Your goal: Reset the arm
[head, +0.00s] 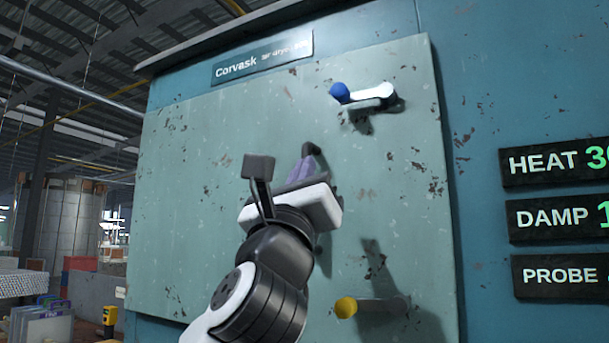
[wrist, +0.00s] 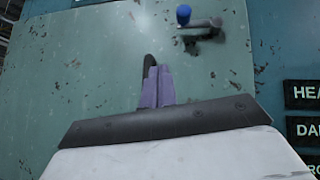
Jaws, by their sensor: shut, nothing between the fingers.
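My gripper (head: 303,162) is in front of the middle of a pale green panel (head: 210,170), its purple fingers pointing at it. The fingers are shut together and empty, as the wrist view also shows (wrist: 157,74). A dark peg or handle (head: 313,148) shows just behind the fingertips, and in the wrist view (wrist: 148,62); its rest is hidden, and I cannot tell if the fingers touch it. A pale lever arm with a blue knob (head: 340,93) is above right, lying nearly level; it shows in the wrist view too (wrist: 183,15). Which part is "the arm" is unclear.
A rod with a yellow end (head: 346,307) sticks out of the panel at lower right. A "Corvask" nameplate (head: 262,58) is above. Readout signs for HEAT (head: 555,161), DAMP (head: 555,217) and PROBE (head: 555,275) are at right. The panel's left side is bare.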

